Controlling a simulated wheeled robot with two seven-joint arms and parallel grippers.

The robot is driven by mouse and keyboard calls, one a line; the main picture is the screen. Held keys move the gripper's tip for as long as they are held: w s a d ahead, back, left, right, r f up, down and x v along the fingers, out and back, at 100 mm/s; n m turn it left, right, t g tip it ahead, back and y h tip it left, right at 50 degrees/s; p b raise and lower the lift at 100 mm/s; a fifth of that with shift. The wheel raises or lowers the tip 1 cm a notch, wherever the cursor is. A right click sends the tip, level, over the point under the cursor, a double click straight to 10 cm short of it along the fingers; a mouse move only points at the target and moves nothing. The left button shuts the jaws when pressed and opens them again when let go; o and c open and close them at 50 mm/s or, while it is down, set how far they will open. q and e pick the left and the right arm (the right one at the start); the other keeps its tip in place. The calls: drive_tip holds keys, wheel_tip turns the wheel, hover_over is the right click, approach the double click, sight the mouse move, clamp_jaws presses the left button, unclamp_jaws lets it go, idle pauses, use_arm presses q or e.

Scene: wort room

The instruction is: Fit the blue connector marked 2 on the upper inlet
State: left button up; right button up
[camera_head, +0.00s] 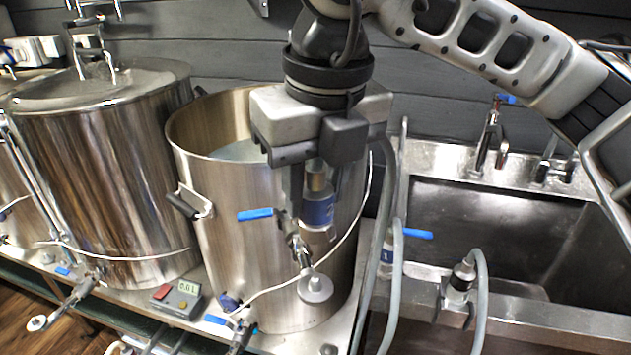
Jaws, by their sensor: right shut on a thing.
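My right gripper (318,190) points down in front of the open steel kettle. It is shut on a connector with a blue band (318,212), held roughly upright; I cannot read its mark for certain. The upper inlet (300,252) with a blue lever sticks out of the kettle's front, ending in a pale round flange (315,288). The connector shows just above this flange, apart from it; the depth between them is hard to judge. A grey hose (385,180) runs down to the right of the gripper. My left gripper is not in view.
A lidded kettle (105,150) stands left. A second blue-lever valve (232,325) and a readout box (178,298) are low in front. A connector marked 1 (388,255) and another connector (462,275) stand by the sink (500,235) at right.

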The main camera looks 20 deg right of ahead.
drive_tip(key=shift+f+b, duration=0.4)
drive_tip(key=shift+f, duration=0.4)
wheel_tip(320, 180, down, 4)
drive_tip(key=b, duration=0.2)
drive_tip(key=shift+f+b, duration=0.1)
drive_tip(key=shift+b, duration=0.3)
drive_tip(key=shift+f+b, duration=0.5)
drive_tip(key=shift+b, duration=0.05)
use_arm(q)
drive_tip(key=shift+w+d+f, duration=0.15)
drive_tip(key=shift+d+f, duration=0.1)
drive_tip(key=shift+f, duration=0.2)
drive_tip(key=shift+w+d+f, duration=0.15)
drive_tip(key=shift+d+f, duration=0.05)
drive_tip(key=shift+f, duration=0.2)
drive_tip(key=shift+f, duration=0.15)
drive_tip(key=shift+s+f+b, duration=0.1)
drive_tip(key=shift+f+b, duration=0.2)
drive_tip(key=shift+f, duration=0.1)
use_arm(e)
drive_tip(key=shift+w, duration=0.1)
